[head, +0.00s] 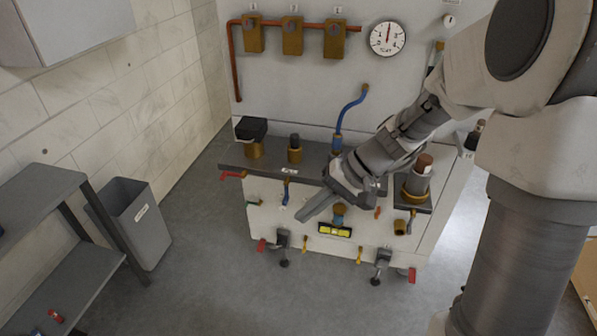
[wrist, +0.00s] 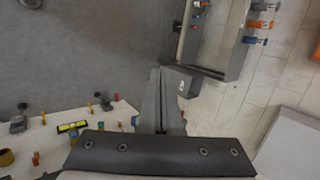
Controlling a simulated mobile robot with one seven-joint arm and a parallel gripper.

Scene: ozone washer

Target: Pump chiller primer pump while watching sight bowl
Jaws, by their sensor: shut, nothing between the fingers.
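My gripper (head: 303,216) is shut and empty, in front of the white machine (head: 270,215) and below its dark ledge. In the wrist view its closed fingers (wrist: 158,76) point away from the machine's front edge, over open floor. On the ledge stand a black-capped brass fitting (head: 254,139), a smaller dark-topped brass fitting (head: 295,149) and, at right, a brass-collared cylinder with a brown top (head: 418,178). I cannot tell which of these is the primer pump or the sight bowl. My arm hides part of the ledge and panel.
A round gauge (head: 388,38) and three brass valve boxes (head: 292,37) are on the back panel. A yellow level (head: 334,230) and small coloured levers are on the machine's front. A grey bin (head: 141,222) and a shelf (head: 40,210) stand at left. Floor between is clear.

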